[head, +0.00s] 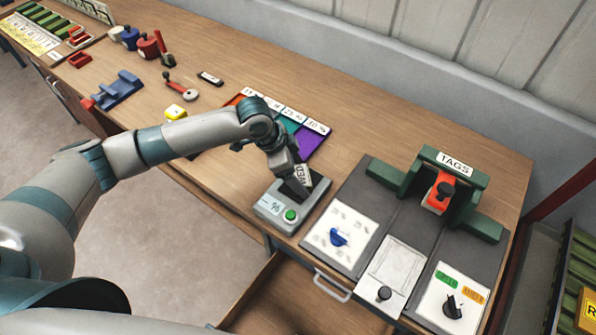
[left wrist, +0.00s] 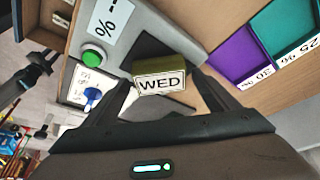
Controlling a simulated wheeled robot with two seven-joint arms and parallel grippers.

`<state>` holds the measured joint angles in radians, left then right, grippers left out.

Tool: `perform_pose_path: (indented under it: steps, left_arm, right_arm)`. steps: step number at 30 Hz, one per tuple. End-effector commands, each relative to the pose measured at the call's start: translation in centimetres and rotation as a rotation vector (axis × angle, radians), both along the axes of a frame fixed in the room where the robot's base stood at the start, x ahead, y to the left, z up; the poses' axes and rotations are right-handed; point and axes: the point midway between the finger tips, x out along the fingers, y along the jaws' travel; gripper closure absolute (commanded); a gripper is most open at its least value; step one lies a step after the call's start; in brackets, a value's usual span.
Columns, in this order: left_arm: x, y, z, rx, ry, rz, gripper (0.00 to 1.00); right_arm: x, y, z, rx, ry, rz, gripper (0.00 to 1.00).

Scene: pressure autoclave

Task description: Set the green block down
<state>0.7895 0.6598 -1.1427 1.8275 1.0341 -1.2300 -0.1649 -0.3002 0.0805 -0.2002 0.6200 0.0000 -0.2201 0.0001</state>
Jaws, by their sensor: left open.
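The green block (left wrist: 160,66) is olive green with a white "WED" label on its near face. In the left wrist view it sits on or just above the dark plate of a grey meter (left wrist: 150,25) with a green button; I cannot tell whether it touches. In the head view the meter (head: 268,213) shows, with the block's label (head: 303,177) at its back edge, partly covered by my gripper. My left gripper (head: 292,188) is open over the plate, its fingers on either side of the block. My right gripper is not in view.
Coloured bins with percent labels, such as a purple one (head: 308,143), lie just behind the meter. To the right are a white panel with a blue knob (head: 338,237) and a green "TAGS" stand (head: 452,170). An open drawer (head: 315,300) juts out below the table's front edge.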

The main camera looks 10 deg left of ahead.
Motion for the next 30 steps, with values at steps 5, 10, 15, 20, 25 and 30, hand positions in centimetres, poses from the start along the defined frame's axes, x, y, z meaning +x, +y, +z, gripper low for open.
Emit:
perform_pose_path:
  steps: [5, 10, 15, 20, 25, 30]
  left_arm:
    - [0.0, 0.1, 0.4, -0.001, -0.001, 0.0, 0.19]
    - [-0.2, 0.6, 1.7, -0.001, -0.002, 0.0, 0.19]
    - [-0.5, 1.5, 4.0, -0.002, -0.004, 0.0, 0.19]
    - [-1.0, 2.6, 6.7, -0.001, -0.004, 0.0, 0.19]
    - [-1.4, 3.5, 9.3, -0.001, -0.004, 0.0, 0.19]
    - [-1.7, 4.1, 10.8, -0.001, -0.001, 0.0, 0.19]
  right_arm:
    - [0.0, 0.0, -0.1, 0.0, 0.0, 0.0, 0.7]
    - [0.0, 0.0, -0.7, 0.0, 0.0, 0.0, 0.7]
    - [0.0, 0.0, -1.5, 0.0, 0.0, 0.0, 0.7]
    - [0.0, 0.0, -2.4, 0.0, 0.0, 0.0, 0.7]
    - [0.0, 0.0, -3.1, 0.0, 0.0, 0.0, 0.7]
    - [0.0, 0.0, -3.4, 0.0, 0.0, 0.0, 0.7]
